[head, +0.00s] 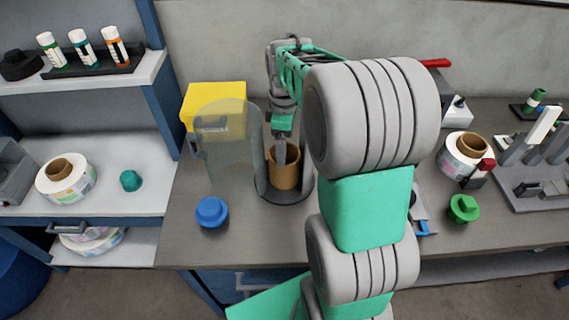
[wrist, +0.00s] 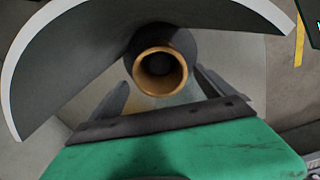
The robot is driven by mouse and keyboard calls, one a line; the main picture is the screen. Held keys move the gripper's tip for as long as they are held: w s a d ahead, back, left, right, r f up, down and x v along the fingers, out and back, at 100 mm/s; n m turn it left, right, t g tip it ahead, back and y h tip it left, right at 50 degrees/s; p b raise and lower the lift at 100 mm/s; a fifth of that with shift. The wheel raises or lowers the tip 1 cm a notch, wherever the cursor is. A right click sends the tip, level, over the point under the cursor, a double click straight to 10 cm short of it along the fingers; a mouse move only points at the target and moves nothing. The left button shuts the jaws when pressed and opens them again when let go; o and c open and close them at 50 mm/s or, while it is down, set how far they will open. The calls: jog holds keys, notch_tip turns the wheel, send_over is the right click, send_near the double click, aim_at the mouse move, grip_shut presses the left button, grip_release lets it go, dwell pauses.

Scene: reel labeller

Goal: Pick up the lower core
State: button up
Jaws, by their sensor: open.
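A brown cardboard core (head: 285,174) stands upright inside a round grey holder with a curved translucent guard on the worktable. In the wrist view the core (wrist: 137,74) shows end-on as a ring with a dark hollow. Only one core is clear there; I cannot tell whether another is stacked with it. My gripper (head: 281,152) points down over the core's top. Contact with the core cannot be told.
The translucent guard (head: 226,150) stands at the left of the holder, and its curved wall (wrist: 60,60) arches close around my fingers. A yellow box (head: 232,96) is behind it. A blue knob (head: 211,212) is in front. A label reel (head: 456,163) and a green knob (head: 463,208) lie right.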

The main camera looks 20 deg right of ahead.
notch_tip(320, 180, down, 5)
jog(key=shift+f+p, duration=0.15)
jog(key=shift+p, duration=0.3)
jog(key=c, duration=1.2)
